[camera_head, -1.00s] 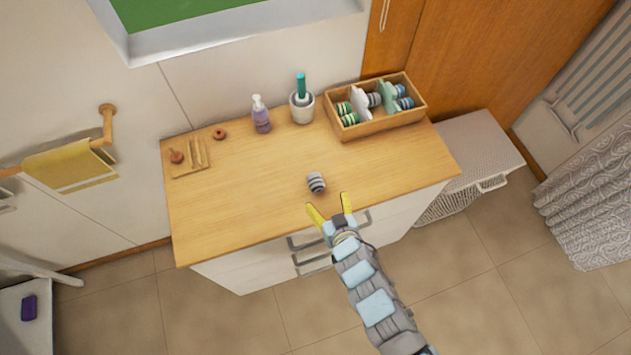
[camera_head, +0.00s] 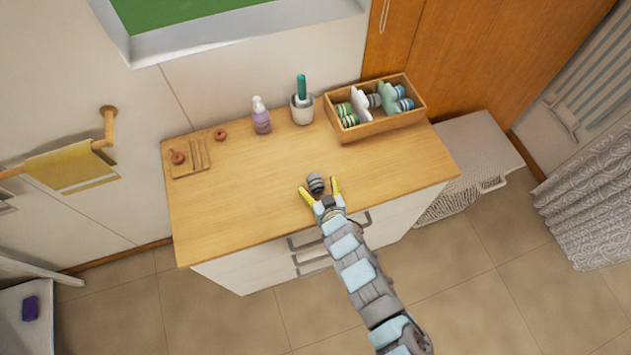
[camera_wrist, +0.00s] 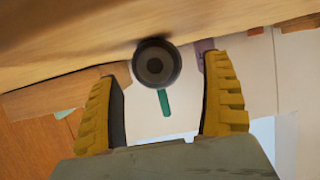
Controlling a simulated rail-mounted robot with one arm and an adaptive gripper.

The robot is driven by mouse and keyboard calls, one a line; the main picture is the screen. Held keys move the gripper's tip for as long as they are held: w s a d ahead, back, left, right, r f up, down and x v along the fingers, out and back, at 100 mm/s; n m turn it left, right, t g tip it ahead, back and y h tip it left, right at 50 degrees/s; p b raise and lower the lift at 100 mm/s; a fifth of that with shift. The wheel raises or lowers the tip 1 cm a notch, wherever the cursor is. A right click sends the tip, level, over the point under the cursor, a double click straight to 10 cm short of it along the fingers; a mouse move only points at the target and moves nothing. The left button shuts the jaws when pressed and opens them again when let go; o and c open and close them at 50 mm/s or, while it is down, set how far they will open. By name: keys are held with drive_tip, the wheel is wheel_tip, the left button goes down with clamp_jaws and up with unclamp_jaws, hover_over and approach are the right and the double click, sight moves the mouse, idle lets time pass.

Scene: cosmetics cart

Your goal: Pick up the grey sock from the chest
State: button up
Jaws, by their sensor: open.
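The grey sock (camera_head: 316,183) is a small striped roll on the wooden top of the chest (camera_head: 250,205), near its front edge. In the wrist view the sock (camera_wrist: 156,64) shows end-on as a dark round roll, just beyond and between the fingertips. My gripper (camera_head: 319,189) is open, with its yellow fingers on either side of the sock's near end in the head view. In the wrist view my gripper (camera_wrist: 160,70) has nothing held between its fingers.
A wooden box (camera_head: 382,127) with several rolled socks and dividers stands at the back right. A white cup (camera_head: 302,109), a purple bottle (camera_head: 261,116) and a small wooden tray (camera_head: 187,169) stand along the back. The chest top left of the sock is clear.

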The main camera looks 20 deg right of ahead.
drive_tip(key=shift+x, duration=1.5)
drive_tip(key=shift+s, duration=0.1)
drive_tip(key=c, duration=1.1)
